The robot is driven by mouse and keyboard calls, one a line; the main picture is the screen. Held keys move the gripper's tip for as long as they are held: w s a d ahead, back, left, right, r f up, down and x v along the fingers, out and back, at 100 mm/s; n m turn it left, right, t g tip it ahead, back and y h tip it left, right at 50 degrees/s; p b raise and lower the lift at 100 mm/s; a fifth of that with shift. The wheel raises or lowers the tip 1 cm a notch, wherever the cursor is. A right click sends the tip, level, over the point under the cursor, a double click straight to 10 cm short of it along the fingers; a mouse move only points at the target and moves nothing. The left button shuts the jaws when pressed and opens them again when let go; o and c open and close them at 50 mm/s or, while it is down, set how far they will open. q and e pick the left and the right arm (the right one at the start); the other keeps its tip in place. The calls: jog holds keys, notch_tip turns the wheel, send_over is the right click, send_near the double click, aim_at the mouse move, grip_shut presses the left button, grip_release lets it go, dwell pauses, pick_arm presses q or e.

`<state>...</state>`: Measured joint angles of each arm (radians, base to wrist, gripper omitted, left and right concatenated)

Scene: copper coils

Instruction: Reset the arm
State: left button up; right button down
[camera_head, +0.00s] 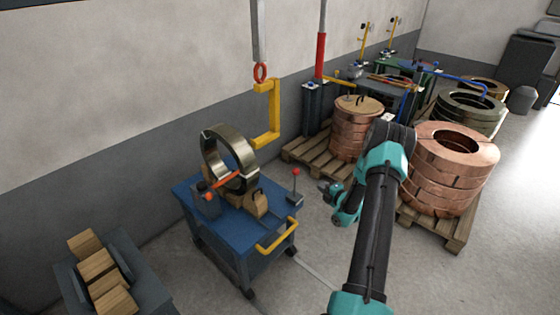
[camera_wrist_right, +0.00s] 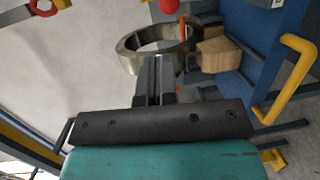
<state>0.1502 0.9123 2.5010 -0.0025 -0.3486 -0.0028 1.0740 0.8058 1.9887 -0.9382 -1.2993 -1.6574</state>
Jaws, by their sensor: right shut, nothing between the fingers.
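My right arm comes in from the bottom of the head view, with its black and teal links raised over the floor. My right gripper (camera_head: 326,189) is in the air to the right of the blue cart (camera_head: 228,221), apart from it. In the right wrist view the fingers of the right gripper (camera_wrist_right: 155,75) are together, with nothing between them. A metal ring coil (camera_head: 229,158) stands upright on the cart; it also shows beyond the fingers in the right wrist view (camera_wrist_right: 130,58). My left gripper is not in view.
A yellow C-hook (camera_head: 272,113) hangs above the cart. Copper coils (camera_head: 455,165) stand on wooden pallets (camera_head: 303,153) at the right. A bin with wooden blocks (camera_head: 97,270) is at the lower left. Clear floor lies between cart and pallets.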

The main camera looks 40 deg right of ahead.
jog(key=w+a+f+m+g+y, duration=0.1)
jog(key=w+a+f+m+g, duration=0.15)
jog(key=a, duration=0.75)
jog(key=w+a+f+m+g+y, duration=0.2)
jog(key=a+f+m, duration=0.2)
jog(key=a, duration=0.5)
jog(key=w+a+f+m+g+y, duration=0.1)
jog(key=w+a+f+m+g, duration=0.2)
jog(key=a, duration=0.7)
jog(key=s+a+m+g+y, duration=0.1)
jog(key=s+a+m+g, duration=0.3)
jog(key=s+a, duration=0.4)
jog(key=s+a+m+g+y, duration=0.1)
jog(key=s+a+m+g, duration=0.3)
jog(key=a, duration=0.9)
jog(key=s, duration=0.3)
jog(key=shift+s+a+r+m+y, duration=0.15)
jog(key=shift+s+a+m+y, duration=0.15)
jog(key=shift+s+m, duration=0.05)
